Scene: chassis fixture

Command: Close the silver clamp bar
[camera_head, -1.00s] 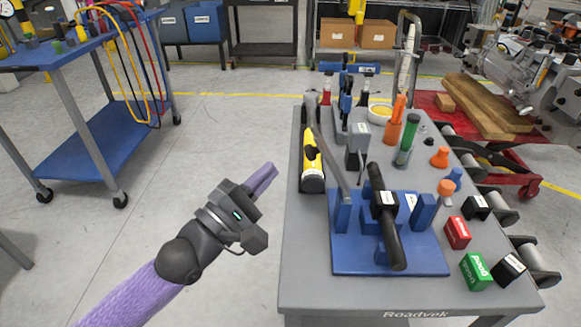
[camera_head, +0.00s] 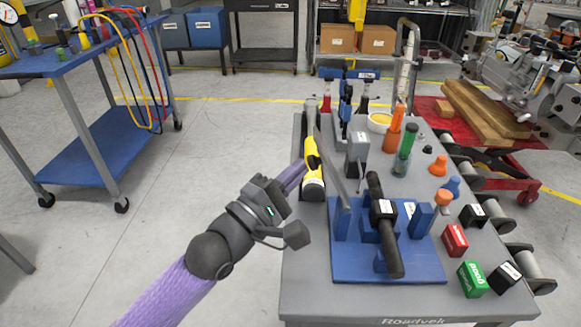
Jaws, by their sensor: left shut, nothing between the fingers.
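The silver clamp bar (camera_head: 333,172) slants over the left side of the blue fixture (camera_head: 385,270) on the grey table. Its near end is by the left blue upright, and its far end is near a yellow and black tool. A black cylinder (camera_head: 391,246) with a white label lies across the fixture's middle, tilted. My left gripper (camera_head: 301,168) is shut and empty, its purple fingers at the table's left edge, left of the bar and beside the yellow tool. I cannot tell whether the fingertips touch the tool. My right gripper is out of view.
The yellow and black tool (camera_head: 312,170) lies between my left gripper and the bar. A grey block (camera_head: 357,160) stands behind the fixture. Open floor lies to the left.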

